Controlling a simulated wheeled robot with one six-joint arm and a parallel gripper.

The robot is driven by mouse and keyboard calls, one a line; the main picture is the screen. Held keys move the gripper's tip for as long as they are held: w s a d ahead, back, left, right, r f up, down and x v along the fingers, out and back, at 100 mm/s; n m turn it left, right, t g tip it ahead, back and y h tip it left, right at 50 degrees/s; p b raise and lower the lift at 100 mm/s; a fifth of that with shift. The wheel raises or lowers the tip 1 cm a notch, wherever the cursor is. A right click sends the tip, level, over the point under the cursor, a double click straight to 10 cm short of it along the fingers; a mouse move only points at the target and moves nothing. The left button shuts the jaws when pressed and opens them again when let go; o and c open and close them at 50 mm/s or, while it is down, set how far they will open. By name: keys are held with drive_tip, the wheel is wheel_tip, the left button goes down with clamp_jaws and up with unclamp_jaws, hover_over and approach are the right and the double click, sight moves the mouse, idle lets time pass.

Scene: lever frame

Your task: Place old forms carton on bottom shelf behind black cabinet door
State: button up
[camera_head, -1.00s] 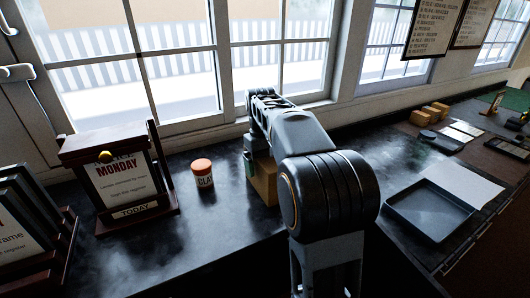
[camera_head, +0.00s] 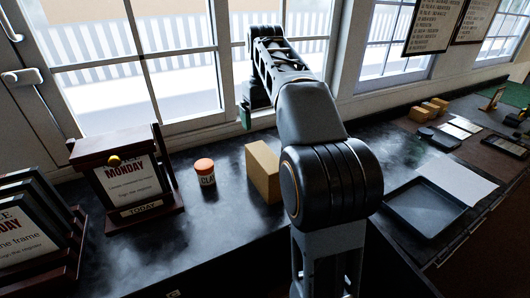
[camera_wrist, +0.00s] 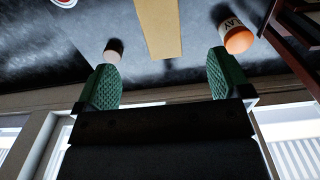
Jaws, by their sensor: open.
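A plain tan carton (camera_head: 262,172) stands upright on the dark counter, right of the clay jar. No label on it is readable, so I cannot tell for sure that it is the old forms carton. It also shows at the top of the wrist view (camera_wrist: 158,28), beyond my fingertips. My gripper (camera_wrist: 163,78) is open and empty, its green pads wide apart and clear of the carton. In the head view my gripper (camera_head: 245,117) hangs above and behind the carton, near the window. No black cabinet door or bottom shelf can be made out.
A clay jar (camera_head: 205,172) with an orange lid stands left of the carton. Further left is a wooden Monday stand (camera_head: 127,180). A dark tray (camera_head: 425,207) and several small tan boxes (camera_head: 430,108) lie right. A small pale cylinder (camera_wrist: 114,48) shows in the wrist view.

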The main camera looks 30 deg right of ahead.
sight(265, 156)
wheel_tip(265, 156, down, 8)
drive_tip(key=shift+w+r+b, duration=0.1)
drive_tip(key=shift+b, duration=0.5)
drive_tip(key=shift+d+f, duration=0.1)
drive_tip(key=shift+f, duration=2.95)
drive_tip(key=c, duration=1.2)
drive_tip(key=shift+c, duration=0.6)
drive_tip(key=shift+r, duration=0.15)
